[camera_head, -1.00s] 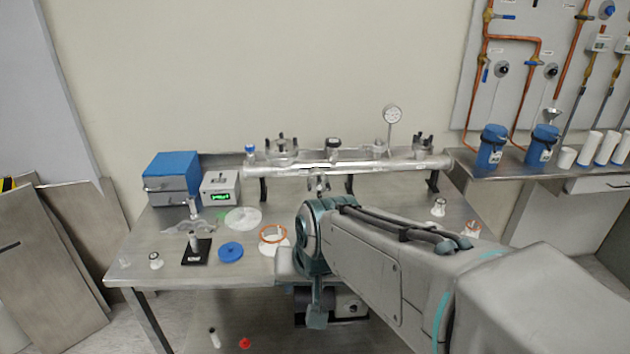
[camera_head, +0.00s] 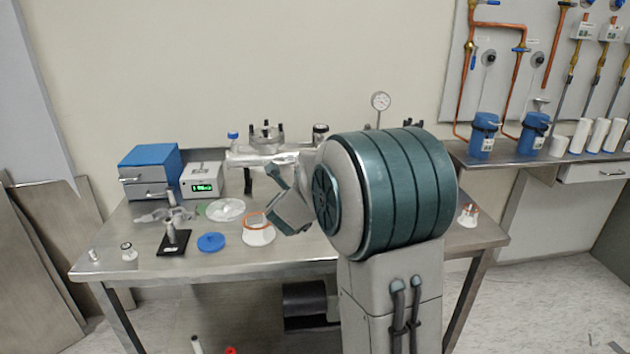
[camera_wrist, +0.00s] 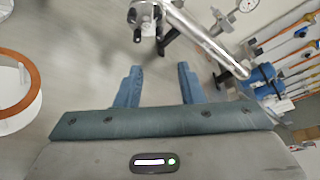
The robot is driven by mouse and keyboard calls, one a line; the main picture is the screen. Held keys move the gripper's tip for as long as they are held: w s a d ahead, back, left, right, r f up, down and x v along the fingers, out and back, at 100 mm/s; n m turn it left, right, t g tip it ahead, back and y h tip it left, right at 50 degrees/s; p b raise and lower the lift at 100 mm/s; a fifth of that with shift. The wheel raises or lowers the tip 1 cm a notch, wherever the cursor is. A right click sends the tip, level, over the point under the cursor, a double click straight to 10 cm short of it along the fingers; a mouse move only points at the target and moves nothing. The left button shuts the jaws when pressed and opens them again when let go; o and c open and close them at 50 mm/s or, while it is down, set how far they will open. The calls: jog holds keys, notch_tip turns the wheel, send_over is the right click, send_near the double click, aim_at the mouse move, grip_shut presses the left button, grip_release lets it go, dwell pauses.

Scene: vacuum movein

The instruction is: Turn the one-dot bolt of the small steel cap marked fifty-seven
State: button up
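A steel tube manifold (camera_head: 240,158) runs along the back of the bench. A flanged cap with upright bolts (camera_head: 266,138) stands on its left part, and a similar end shows at the top of the wrist view (camera_wrist: 143,14). I cannot read a fifty-seven or a dot on any cap, and my arm hides the manifold's right part. My gripper (camera_wrist: 160,72) is open, its two fingers apart with nothing between them. In the head view my gripper (camera_head: 276,184) is in front of the manifold's left part, apart from the cap.
A ring with an orange band (camera_head: 257,228) stands close to my gripper. A blue disc (camera_head: 211,242), a black-based stand (camera_head: 174,244), a clear dish (camera_head: 226,210), a display box (camera_head: 203,182) and blue drawers (camera_head: 150,172) occupy the left. A gauge (camera_head: 380,102) rises behind my arm.

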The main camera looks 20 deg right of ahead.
jog(key=p+x, duration=0.1)
jog(key=x, duration=1.2)
jog(key=shift+w, duration=0.15)
grip_shut()
